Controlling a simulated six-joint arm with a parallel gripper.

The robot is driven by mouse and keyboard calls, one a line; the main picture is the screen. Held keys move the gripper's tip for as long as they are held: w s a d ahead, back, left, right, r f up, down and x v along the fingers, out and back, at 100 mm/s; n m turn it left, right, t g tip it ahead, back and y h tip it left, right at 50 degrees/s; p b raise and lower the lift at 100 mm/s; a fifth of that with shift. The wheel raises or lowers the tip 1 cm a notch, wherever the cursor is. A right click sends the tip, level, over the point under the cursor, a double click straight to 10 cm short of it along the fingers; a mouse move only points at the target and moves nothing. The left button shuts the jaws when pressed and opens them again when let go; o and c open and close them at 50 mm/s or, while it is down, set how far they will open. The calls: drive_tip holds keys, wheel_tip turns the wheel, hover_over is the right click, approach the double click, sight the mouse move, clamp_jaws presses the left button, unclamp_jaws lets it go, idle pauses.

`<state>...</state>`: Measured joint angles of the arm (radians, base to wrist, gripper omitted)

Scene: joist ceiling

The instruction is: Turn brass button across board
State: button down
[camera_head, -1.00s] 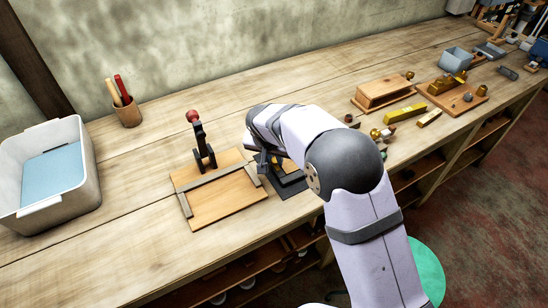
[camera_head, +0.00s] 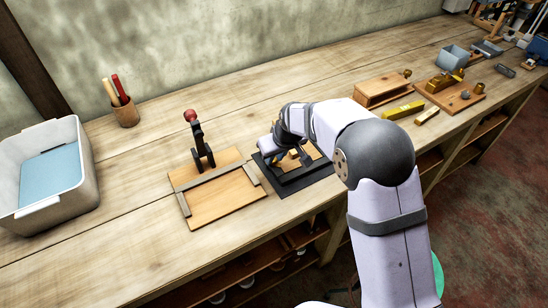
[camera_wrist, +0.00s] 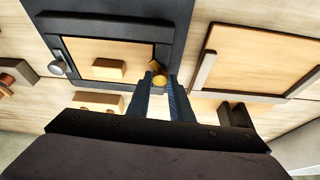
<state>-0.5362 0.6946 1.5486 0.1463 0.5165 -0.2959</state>
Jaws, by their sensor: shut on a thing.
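A black frame (camera_head: 318,171) lies on a dark mat right of the middle of the bench, partly behind my arm. It holds a pale wooden board (camera_wrist: 88,48), with a small wood block (camera_wrist: 110,69) at its near edge. A brass button (camera_wrist: 159,80) sits at the frame's corner in the wrist view. My gripper (camera_wrist: 160,84) is shut on the brass button. The fingers hide part of the button, so its exact angle across the board is unclear. A steel button (camera_wrist: 57,67) sits at the frame's opposite side. My gripper (camera_head: 272,160) is also at the frame in the head view.
A wooden board with grey rails (camera_head: 222,204) and a red-knobbed clamp (camera_head: 198,142) stand close left of the frame. A white bin (camera_head: 83,178) is far left. A wooden box (camera_head: 380,92) and brass tools lie to the right. Bare bench lies behind the frame.

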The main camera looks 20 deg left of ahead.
drive_tip(key=n+b, duration=0.1)
drive_tip(key=n+g+b, duration=0.1)
drive_tip(key=n, duration=0.1)
drive_tip(key=n+y+b, duration=0.1)
drive_tip(key=b, duration=0.1)
drive_tip(key=shift+w+d+f+n, duration=0.15)
drive_tip(key=shift+w+f+n, duration=0.05)
drive_tip(key=shift+w+n, duration=0.1)
drive_tip(key=shift+w+d+r+n+g+b, duration=0.1)
drive_tip(key=shift+n+g+b, duration=0.4)
drive_tip(key=shift+n, duration=0.75)
drive_tip(key=shift+w+r+n+g+b, duration=0.1)
drive_tip(key=shift+n+g+b, duration=0.4)
drive_tip(key=shift+n, duration=0.75)
drive_tip(key=c, duration=1.6)
unclamp_jaws()
drive_tip(key=shift+o, duration=0.2)
drive_tip(key=shift+r, duration=0.1)
drive_tip(key=b+v, duration=0.1)
drive_tip(key=v, duration=0.6)
drive_tip(key=shift+d, duration=0.2)
